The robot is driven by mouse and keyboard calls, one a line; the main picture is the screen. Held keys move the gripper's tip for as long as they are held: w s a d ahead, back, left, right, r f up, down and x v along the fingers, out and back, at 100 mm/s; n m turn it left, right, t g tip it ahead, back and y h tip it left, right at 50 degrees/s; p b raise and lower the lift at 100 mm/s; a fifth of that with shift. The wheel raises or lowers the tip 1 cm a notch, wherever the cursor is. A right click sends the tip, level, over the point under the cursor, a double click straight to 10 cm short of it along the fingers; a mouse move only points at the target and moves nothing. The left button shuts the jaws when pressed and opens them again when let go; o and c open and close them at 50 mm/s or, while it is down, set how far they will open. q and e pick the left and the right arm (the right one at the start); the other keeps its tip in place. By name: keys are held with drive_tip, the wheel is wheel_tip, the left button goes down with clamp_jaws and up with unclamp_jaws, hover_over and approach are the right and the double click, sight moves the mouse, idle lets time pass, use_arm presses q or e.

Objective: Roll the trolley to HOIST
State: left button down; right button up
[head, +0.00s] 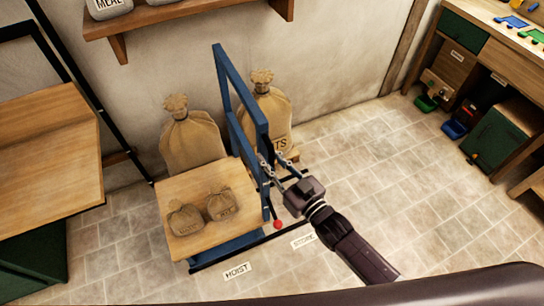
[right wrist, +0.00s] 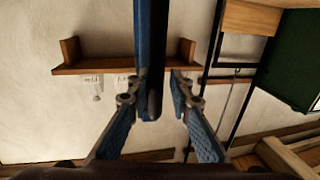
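The trolley has a wooden deck (head: 180,195) and an upright blue handle frame (head: 222,85) on its right side. Two small tied sacks (head: 186,220) lie on the deck. A floor label reading HOIST (head: 237,270) is just in front of the trolley. My right gripper (head: 272,162) is at the near upright of the handle. In the right wrist view, the blue bar (right wrist: 151,50) passes between its spread fingers (right wrist: 152,92), with gaps visible at both sides. My left gripper is not in view.
A second floor label (head: 303,241), partly hidden by my arm, lies right of HOIST. A red knob (head: 277,224) is beside the trolley. Large sacks (head: 192,140) stand behind it. A wooden bench (head: 45,165) is at left, a workbench (head: 480,65) at right.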

drive_tip(key=shift+o, duration=0.7)
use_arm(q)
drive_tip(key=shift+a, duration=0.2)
use_arm(e)
drive_tip(key=v, duration=1.2)
